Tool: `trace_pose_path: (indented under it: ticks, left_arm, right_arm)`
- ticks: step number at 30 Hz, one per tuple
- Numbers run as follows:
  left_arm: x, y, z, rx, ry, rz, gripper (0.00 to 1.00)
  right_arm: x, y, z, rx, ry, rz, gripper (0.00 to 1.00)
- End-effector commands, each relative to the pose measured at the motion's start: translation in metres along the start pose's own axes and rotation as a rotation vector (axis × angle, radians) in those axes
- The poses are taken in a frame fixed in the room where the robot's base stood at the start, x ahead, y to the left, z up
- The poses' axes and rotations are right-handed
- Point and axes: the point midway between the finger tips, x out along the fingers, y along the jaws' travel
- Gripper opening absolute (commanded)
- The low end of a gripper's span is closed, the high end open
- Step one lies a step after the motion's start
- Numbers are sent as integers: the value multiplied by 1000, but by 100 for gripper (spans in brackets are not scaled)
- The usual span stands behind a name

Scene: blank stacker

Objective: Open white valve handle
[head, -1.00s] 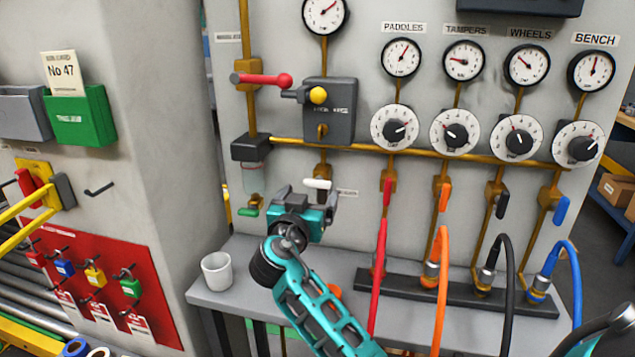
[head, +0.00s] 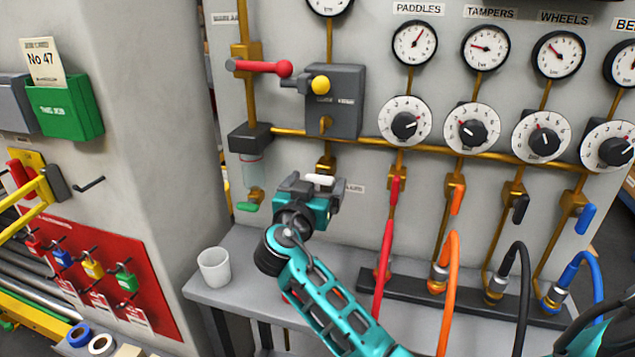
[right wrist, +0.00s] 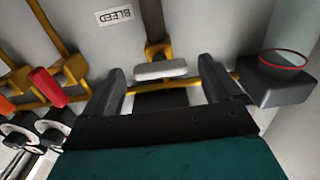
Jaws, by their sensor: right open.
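The white valve handle (head: 319,180) sits on a brass pipe fitting low on the grey panel, below the dark box with the yellow knob. It lies crosswise, roughly level, and also shows in the right wrist view (right wrist: 160,70). My right gripper (head: 311,184) is open in front of it. In the right wrist view its two fingers (right wrist: 161,67) stand on either side of the handle, with clear gaps and no visible contact. In the head view the gripper hides part of the fitting. My left gripper is not in view.
A red lever (head: 262,67) and yellow knob (head: 320,84) are above. A green handle (head: 248,204) is left of the gripper. Red (head: 385,255) and orange (head: 450,275) hoses hang close on the right. A white cup (head: 213,267) stands on the grey shelf (head: 250,290).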

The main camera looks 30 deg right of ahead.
Motion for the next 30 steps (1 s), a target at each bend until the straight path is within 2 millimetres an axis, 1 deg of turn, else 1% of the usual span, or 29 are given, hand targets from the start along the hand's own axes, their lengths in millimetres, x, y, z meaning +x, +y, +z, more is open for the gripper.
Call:
trace_pose_path:
  ticks: [6, 23, 24, 30]
  left_arm:
    - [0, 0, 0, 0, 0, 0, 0]
    - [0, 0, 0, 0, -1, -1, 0]
    - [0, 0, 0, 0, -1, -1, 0]
    - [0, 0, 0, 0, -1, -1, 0]
  right_arm:
    - [0, 0, 0, 0, 0, 0, 91]
    - [0, 0, 0, 0, 0, 0, 37]
    - [0, 0, 0, 0, 0, 0, 36]
    - [0, 0, 0, -16, 0, 0, 35]
